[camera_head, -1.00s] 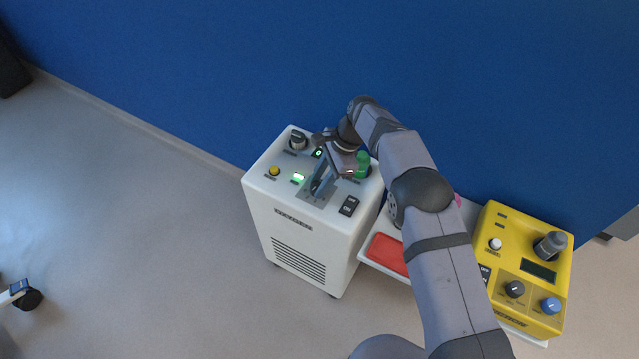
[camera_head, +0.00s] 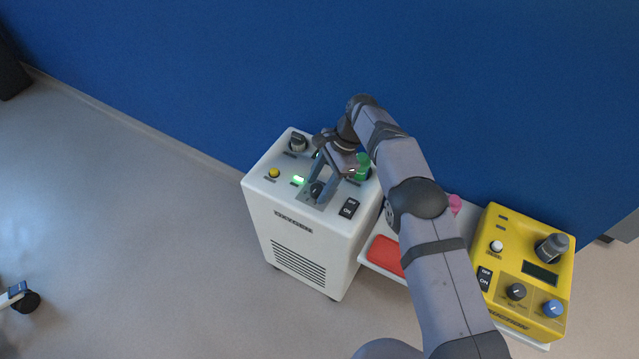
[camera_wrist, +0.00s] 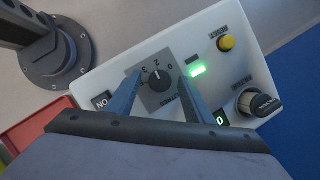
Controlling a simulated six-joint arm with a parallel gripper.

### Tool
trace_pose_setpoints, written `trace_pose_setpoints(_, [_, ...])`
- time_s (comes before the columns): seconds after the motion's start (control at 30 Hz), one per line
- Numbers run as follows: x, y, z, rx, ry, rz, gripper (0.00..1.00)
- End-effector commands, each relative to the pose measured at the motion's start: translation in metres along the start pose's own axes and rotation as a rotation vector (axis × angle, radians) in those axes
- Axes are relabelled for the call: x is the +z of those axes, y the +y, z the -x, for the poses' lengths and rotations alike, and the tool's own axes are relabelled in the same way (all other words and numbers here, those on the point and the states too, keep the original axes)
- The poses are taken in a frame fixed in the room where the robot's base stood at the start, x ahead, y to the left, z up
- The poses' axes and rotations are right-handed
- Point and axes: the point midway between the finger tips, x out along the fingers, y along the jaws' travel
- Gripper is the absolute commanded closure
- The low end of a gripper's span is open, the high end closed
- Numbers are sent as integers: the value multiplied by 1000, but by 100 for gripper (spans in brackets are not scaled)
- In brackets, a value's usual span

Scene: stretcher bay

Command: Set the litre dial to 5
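The litre dial is a small dark round knob (camera_head: 317,189) on a grey plate on top of the white machine (camera_head: 262,190). In the wrist view the dial (camera_wrist: 160,80) shows between my fingers, with small numerals around its upper and left side. A pale mark on the knob points up the picture, seemingly near the 2; the exact setting is too small to tell. My gripper (camera_head: 317,174) is open, its fingers spread at either side of the dial with gaps visible. In the wrist view my gripper (camera_wrist: 159,71) holds nothing.
Around the dial are an ON/OFF switch (camera_head: 349,208), a yellow button (camera_head: 274,172), a lit green lamp (camera_wrist: 198,71), a black knob (camera_head: 298,142), a small display (camera_wrist: 220,119) and a green knob (camera_head: 362,168). A red tray (camera_head: 386,254) and yellow device (camera_head: 520,225) stand right.

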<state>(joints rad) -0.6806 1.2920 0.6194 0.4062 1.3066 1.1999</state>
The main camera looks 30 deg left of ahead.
Motion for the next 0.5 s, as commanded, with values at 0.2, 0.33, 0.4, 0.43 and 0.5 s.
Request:
trace_pose_setpoints(0.2, [0,0,2,0,0,-1,53])
trace_pose_setpoints(0.33, [0,0,13,-2,0,0,53])
trace_pose_setpoints(0.4, [0,-1,22,-4,1,0,53])
trace_pose_setpoints(0.43, [0,-1,26,-4,1,0,53])
trace_pose_setpoints(0.5, [-1,-1,36,-4,1,0,53])
